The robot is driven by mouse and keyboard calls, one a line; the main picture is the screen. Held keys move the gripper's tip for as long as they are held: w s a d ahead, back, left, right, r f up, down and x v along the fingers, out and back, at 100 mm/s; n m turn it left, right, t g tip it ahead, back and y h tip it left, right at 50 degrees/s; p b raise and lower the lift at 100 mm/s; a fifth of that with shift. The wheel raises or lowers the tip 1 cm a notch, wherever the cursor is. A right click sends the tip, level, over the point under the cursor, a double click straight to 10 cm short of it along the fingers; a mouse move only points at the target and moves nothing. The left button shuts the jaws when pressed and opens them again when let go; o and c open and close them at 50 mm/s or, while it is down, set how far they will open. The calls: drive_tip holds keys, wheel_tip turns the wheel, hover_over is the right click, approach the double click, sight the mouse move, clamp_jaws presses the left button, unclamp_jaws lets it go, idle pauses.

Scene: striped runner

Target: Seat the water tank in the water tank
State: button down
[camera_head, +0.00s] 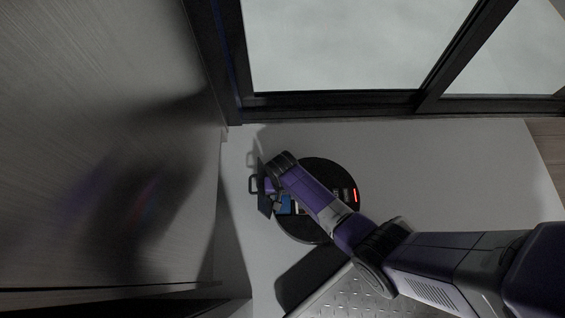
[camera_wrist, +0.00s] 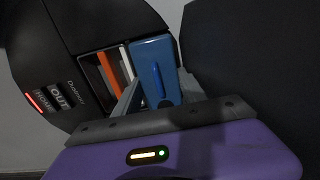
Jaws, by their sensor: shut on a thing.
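A round black machine (camera_head: 342,182) lies flat on the pale floor, with a glowing red strip on its right side. In the wrist view its black body (camera_wrist: 75,75) carries the labels HOME and OUT. Its near side is open and shows orange and white upright strips and a blue piece (camera_wrist: 157,55).
A wood-grained panel (camera_head: 110,130) rises left of the machine. A dark-framed window (camera_head: 340,100) stands behind it. A patterned metal plate (camera_head: 345,292) lies in front, under my arm. The pale floor (camera_head: 450,170) to the right is clear.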

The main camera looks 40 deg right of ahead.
drive_tip(key=shift+f+b, duration=0.6)
drive_tip(key=shift+f, duration=0.2)
drive_tip(key=c, duration=0.6)
unclamp_jaws()
drive_tip(key=shift+r, duration=0.1)
wheel_tip(320, 180, up, 8)
drive_tip(key=p, duration=0.4)
drive_tip(key=shift+f+p, duration=0.2)
drive_tip(key=shift+p, duration=0.2)
